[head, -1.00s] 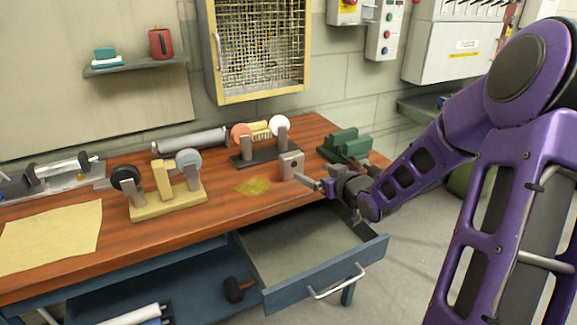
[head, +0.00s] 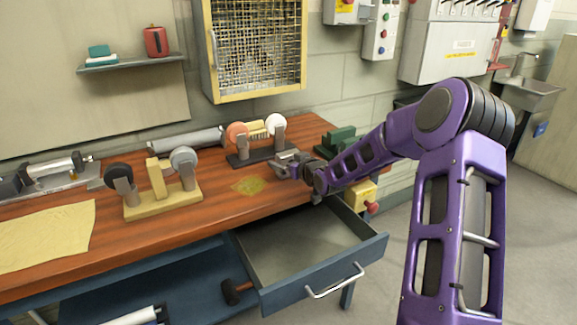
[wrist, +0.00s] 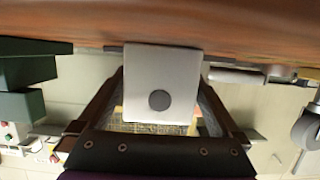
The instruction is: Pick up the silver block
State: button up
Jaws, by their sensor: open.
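The silver block, a pale box with a dark round spot on its face, fills the middle of the wrist view (wrist: 160,70). It stands on the wooden workbench (head: 215,215). My gripper (head: 284,168) is at the bench's right part, low over the top. Its two dark fingers are open, one on each side of the block in the wrist view. I cannot tell whether either finger touches it.
Behind the gripper stands a dark fixture with orange and white discs (head: 238,135). Green blocks (head: 338,142) are at the back right. A yellow patch (head: 248,185) lies left of the gripper. Below, a blue drawer (head: 325,272) hangs open.

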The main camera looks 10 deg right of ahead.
jog(key=shift+x, duration=1)
